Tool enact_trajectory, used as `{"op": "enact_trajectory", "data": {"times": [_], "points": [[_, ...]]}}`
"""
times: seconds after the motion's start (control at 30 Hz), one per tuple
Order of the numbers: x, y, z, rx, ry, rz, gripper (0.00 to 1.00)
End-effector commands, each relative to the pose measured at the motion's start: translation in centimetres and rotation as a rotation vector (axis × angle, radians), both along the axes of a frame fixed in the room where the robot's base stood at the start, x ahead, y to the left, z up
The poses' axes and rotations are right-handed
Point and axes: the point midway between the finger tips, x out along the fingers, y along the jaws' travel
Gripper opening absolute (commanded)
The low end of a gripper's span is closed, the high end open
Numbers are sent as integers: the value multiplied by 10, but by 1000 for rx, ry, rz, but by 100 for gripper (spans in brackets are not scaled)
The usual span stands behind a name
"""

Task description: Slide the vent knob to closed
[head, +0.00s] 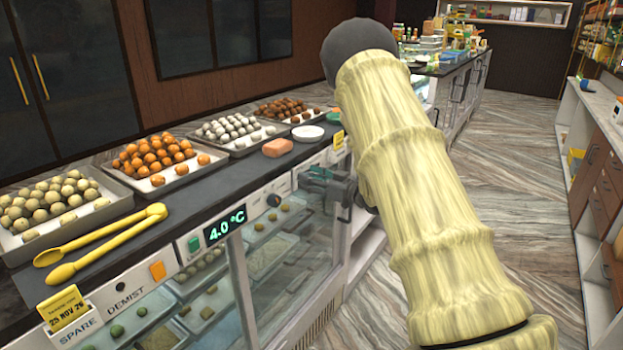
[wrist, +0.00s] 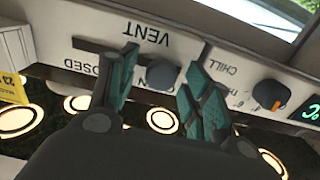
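The vent knob (wrist: 163,76), a grey rounded knob, sits on the pale front panel (wrist: 95,30) below the upside-down VENT label in the wrist view. It is by partly covered lettering that seems to read OPEN. The CLOSED lettering (wrist: 80,66) lies to its left, partly behind my left finger. My gripper (wrist: 157,72) is open, one teal-padded finger on each side of the knob. I cannot tell whether either finger touches it. In the head view my gripper (head: 338,188) is at the counter's front panel, and the vent knob is hidden there.
The chill knob (wrist: 268,94) with an orange mark is right of my fingers in the wrist view. In the head view, sweet trays (head: 165,178), yellow tongs (head: 98,245) and a pink block (head: 278,147) are on the counter. The aisle floor (head: 520,180) at right is clear.

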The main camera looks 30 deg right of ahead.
Motion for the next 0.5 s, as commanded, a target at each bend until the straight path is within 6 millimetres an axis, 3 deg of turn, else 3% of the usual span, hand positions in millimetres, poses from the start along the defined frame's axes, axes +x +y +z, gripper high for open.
{"op": "enact_trajectory", "data": {"times": [0.03, 0.23, 0.5], "points": [[0, 0, 0, 0, 0, 0, 39], [0, 0, 0, 0, 0, 0, 3], [4, -10, -1, -1, -1, 0, 0]]}}
